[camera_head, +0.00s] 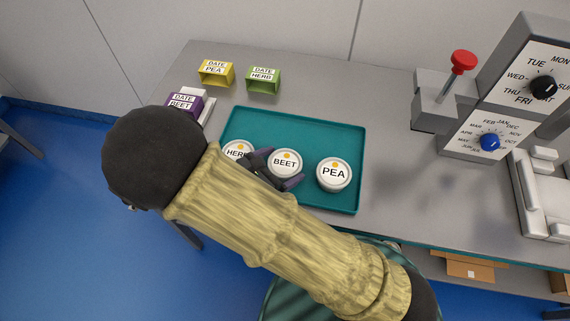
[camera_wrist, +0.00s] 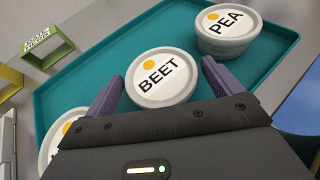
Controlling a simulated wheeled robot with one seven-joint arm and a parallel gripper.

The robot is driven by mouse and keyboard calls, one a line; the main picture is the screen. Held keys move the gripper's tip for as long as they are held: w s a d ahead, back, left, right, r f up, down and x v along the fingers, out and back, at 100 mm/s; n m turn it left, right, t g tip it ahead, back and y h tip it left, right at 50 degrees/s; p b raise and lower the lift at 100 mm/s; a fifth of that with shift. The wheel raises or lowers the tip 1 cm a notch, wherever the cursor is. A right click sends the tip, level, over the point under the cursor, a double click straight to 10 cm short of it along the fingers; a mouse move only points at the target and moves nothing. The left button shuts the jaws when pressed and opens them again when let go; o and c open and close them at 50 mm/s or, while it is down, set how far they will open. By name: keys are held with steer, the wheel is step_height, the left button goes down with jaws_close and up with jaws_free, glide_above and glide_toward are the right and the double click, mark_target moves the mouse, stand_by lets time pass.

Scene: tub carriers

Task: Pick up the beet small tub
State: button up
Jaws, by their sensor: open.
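The beet small tub (camera_head: 285,162) is a round white tub with a white lid, an orange dot and the word BEET. It stands on the teal tray (camera_head: 349,125), between the herb and pea tubs. In the wrist view the beet tub (camera_wrist: 162,77) lies ahead of and between my fingers. My gripper (camera_head: 279,172) is open and empty at the beet tub, with its purple fingers (camera_wrist: 163,88) spread to either side of it. I cannot tell whether a finger touches the tub. My arm partly hides the herb tub.
The pea tub (camera_head: 333,173) stands right of the beet tub, and the herb tub (camera_head: 237,149) is close on the left. A stamping machine with a red-knobbed lever (camera_head: 463,60) stands right.

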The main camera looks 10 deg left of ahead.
steer(key=shift+x, duration=1.25)
steer(key=c, duration=0.9)
